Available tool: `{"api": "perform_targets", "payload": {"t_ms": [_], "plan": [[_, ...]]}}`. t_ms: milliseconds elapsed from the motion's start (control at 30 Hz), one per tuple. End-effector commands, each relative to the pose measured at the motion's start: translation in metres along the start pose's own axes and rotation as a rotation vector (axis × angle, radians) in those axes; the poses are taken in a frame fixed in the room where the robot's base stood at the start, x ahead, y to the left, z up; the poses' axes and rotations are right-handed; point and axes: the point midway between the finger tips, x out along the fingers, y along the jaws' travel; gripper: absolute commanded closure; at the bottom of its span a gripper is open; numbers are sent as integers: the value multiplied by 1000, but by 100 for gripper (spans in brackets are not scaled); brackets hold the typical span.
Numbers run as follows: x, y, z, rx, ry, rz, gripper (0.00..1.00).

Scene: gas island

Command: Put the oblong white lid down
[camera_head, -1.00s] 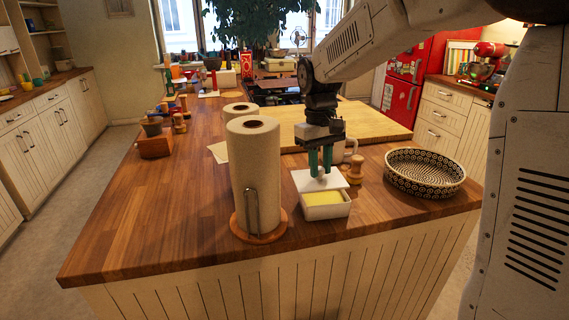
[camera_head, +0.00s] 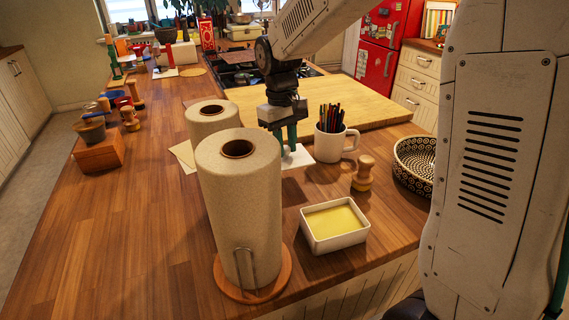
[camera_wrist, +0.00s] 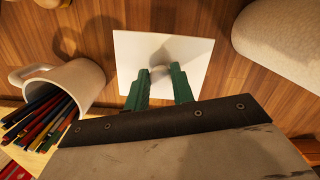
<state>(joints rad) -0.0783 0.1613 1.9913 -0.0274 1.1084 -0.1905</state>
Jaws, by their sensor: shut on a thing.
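The oblong white lid (camera_head: 297,157) is in my gripper (camera_head: 286,150), low over the wooden counter, behind the butter dish and left of the pencil mug. In the wrist view the lid (camera_wrist: 190,48) spreads out under my gripper (camera_wrist: 163,75), whose green fingers are shut on its small knob. I cannot tell whether the lid touches the counter. The white dish (camera_head: 334,225) with yellow butter stands uncovered near the counter's front edge. The paper towel roll hides part of the view left of the lid.
Two paper towel rolls (camera_head: 240,200) stand close on the left. A white mug of pencils (camera_head: 335,142), also in the wrist view (camera_wrist: 75,85), a wooden pepper mill (camera_head: 363,174) and a patterned basket (camera_head: 414,163) stand to the right. A cutting board (camera_head: 375,105) lies behind.

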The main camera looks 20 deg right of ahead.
Motion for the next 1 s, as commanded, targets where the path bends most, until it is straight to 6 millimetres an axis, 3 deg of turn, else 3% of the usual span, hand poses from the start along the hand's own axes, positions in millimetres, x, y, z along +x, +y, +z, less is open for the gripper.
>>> {"api": "perform_targets", "payload": {"t_ms": [467, 833, 867, 900, 1000], "plan": [[53, 3, -5, 5, -1, -1, 98], [57, 3, -6, 5, 0, 0, 98], [57, 3, -6, 5, 1, 0, 68], [57, 3, -6, 5, 1, 0, 56], [57, 3, -6, 5, 1, 0, 54]]}}
